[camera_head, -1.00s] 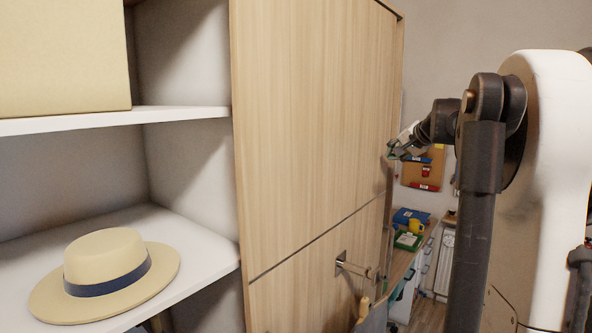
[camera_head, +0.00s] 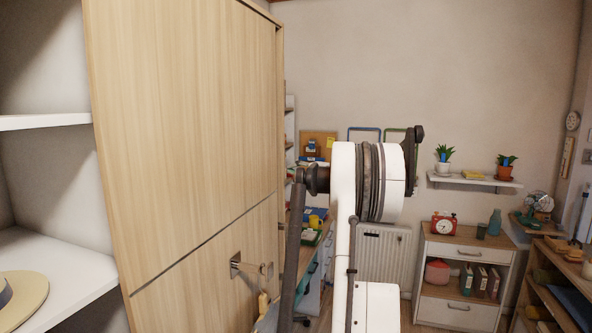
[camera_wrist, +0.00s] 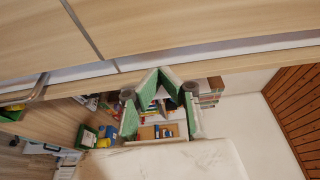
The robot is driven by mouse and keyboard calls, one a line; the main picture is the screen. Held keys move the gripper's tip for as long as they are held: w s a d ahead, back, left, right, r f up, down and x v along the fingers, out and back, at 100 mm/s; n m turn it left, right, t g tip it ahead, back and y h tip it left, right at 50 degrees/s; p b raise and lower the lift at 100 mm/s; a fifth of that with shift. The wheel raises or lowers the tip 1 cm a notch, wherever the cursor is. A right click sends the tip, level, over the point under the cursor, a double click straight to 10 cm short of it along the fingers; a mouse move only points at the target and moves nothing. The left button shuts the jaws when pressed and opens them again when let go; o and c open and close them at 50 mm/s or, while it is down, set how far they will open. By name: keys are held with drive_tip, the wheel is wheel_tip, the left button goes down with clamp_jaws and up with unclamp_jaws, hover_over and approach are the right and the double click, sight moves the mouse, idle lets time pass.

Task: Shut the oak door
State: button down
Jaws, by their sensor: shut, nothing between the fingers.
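The oak door is a tall pale wood panel (camera_head: 190,120) on the left in the head view, with a seam across its lower part. Its right edge stands near the middle of the picture. In the wrist view, pale wood with a dark seam (camera_wrist: 140,25) fills the top, beside a long wood edge. I cannot tell how far the door stands open. My gripper (camera_wrist: 157,78) shows in the wrist view with its green-padded fingers shut and empty, close to the wood edge; contact is unclear. In the head view my gripper is hidden.
A metal hook (camera_head: 250,267) juts from the wood below the seam. White shelves (camera_head: 45,122) and a straw hat (camera_head: 22,297) are at left. A desk (camera_head: 305,262), a radiator (camera_head: 384,255) and a drawer cabinet (camera_head: 465,250) stand beyond my arm.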

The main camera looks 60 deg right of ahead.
drive_tip(key=shift+w+d+p, duration=0.25)
drive_tip(key=shift+w+p, duration=0.05)
drive_tip(key=shift+w, duration=1.1)
drive_tip(key=shift+w+d+p, duration=0.2)
drive_tip(key=shift+w+p, duration=0.1)
drive_tip(key=shift+w, duration=1.05)
